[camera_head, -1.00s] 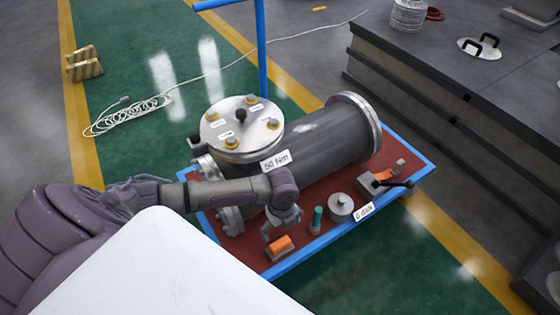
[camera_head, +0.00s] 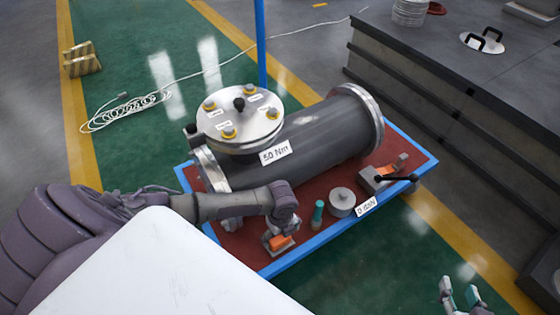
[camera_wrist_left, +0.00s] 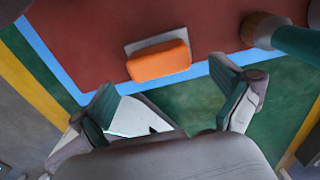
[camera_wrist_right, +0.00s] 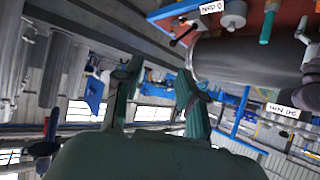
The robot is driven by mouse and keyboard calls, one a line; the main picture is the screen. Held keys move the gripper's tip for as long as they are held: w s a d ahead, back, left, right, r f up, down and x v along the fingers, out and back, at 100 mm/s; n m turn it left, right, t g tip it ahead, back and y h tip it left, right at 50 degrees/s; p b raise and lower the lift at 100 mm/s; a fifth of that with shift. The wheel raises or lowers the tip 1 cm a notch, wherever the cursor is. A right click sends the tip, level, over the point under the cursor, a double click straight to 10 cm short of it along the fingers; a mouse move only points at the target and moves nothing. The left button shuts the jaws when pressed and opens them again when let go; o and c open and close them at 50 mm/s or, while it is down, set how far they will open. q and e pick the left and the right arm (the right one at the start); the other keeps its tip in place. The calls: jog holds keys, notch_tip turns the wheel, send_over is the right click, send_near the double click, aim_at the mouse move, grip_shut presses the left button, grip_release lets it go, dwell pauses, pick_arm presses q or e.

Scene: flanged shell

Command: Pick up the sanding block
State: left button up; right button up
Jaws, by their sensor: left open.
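The sanding block, an orange block on a grey base, lies on the red top of the blue-edged cart (camera_head: 345,238). It shows in the head view (camera_head: 282,243), partly covered by my left gripper (camera_head: 279,236), and clearly in the left wrist view (camera_wrist_left: 158,62). My left gripper is open, its fingers (camera_wrist_left: 168,85) apart with nothing between them. The block lies just beyond the fingertips in that view. My right gripper (camera_head: 460,293) is at the lower right of the head view, off the cart. Its fingers (camera_wrist_right: 157,78) are apart and empty.
A teal-handled tool (camera_head: 318,214) and a grey round weight (camera_head: 342,202) stand near the block. A clamp-like tool with a black lever (camera_head: 385,180) sits at the cart's right. The large flanged shell (camera_head: 315,140) fills the cart behind. Green floor lies in front.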

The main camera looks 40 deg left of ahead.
aim_at(280, 238)
pick_arm(q)
notch_tip(280, 238, down, 4)
jog(key=shift+a+f+b, duration=0.15)
jog(key=shift+f+b, duration=0.05)
jog(key=shift+b, duration=0.85)
jog(key=shift+f, duration=0.1)
jog(key=c, duration=1.2)
pick_arm(e)
jog(key=w+a+r+t+y, duration=0.2)
jog(key=r+t, duration=0.4)
jog(key=r, duration=0.3)
jog(key=shift+x, duration=0.85)
jog(key=shift+r, duration=0.1)
